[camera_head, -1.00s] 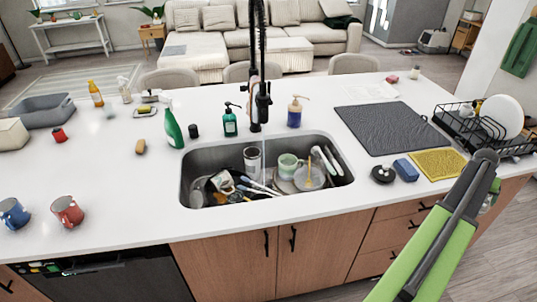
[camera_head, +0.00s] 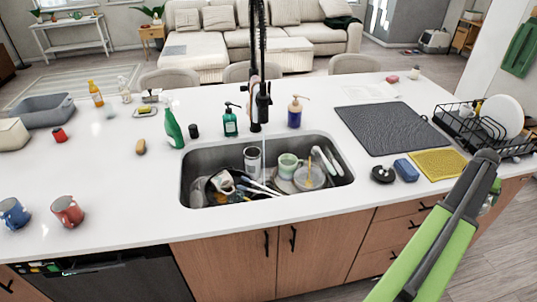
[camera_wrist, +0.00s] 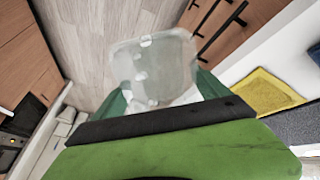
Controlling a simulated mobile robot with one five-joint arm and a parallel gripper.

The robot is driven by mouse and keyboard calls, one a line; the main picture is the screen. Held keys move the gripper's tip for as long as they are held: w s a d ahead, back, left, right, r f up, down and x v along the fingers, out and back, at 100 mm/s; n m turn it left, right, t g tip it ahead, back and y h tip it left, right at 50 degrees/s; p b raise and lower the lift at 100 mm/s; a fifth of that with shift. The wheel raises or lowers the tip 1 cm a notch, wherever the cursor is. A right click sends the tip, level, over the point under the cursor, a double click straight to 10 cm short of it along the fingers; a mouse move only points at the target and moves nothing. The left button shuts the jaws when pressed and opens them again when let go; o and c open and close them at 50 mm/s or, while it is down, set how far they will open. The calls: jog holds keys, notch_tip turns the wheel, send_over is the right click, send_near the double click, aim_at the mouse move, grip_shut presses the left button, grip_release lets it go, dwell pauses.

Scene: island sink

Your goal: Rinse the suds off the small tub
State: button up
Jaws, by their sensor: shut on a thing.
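A small translucent tub (camera_wrist: 152,68) with white suds blobs on it is held between the green fingers of my gripper (camera_wrist: 160,95) in the wrist view. The tub is over the wood floor, beside the drawer fronts of the island. In the head view my arm reaches up at the right, in front of the counter's right end; the tub is mostly hidden there. The sink (camera_head: 187,182) is left of my arm. The black faucet (camera_head: 262,100) stands behind it, and a thin pale stream seems to fall from it into the basin.
The sink holds a pan, mugs, plates and utensils. Soap bottles (camera_head: 230,122) stand behind. Counter front left of the sink is clear beyond two mugs (camera_head: 67,210).

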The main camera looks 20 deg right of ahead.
jog(key=shift+w+a, duration=0.1)
jog(key=shift+w+a, duration=0.25)
jog(key=shift+a, duration=0.15)
jog(key=shift+d, duration=0.15)
dwell(0.3)
jog(key=shift+s+d, duration=0.35)
jog(key=shift+w+a, duration=0.1)
jog(key=shift+a, duration=0.05)
jog(key=shift+w+a, duration=0.25)
jog(key=shift+a, duration=0.1)
jog(key=shift+s+d, duration=0.1)
jog(key=shift+d, duration=0.1)
jog(key=shift+s+d, duration=0.25)
jog(key=shift+d, duration=0.05)
dwell(0.5)
